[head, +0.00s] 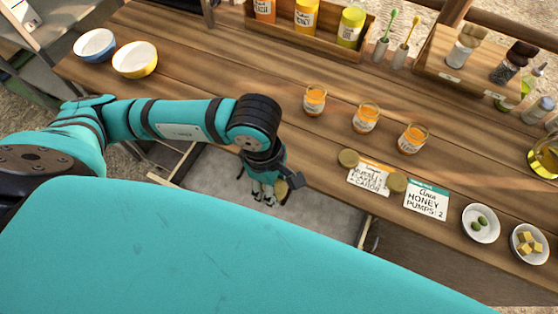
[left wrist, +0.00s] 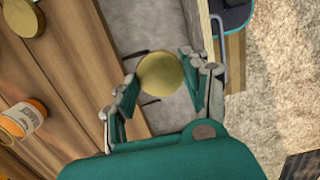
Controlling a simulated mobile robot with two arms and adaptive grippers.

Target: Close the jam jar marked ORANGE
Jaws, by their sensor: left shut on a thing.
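Three open glass jars with orange contents stand on the wooden counter: a left jar (head: 314,99), a middle jar (head: 366,118) and a right jar (head: 412,138). Their labels are too small to read, so I cannot tell which is ORANGE. My left gripper (head: 266,190) is off the counter's front edge, shut on a round gold lid (left wrist: 161,74), well apart from the jars. One jar (left wrist: 24,119) shows at the left of the left wrist view. Two more gold lids (head: 348,158) (head: 396,182) lie near the front edge. My right gripper is not in view.
A white card with an orange band (head: 370,179) lies by the lids, and a HONEY PUMPS card (head: 427,202) is beside it. Two small bowls (head: 481,223) (head: 528,243) stand at right. A wooden bottle box (head: 335,51) is behind.

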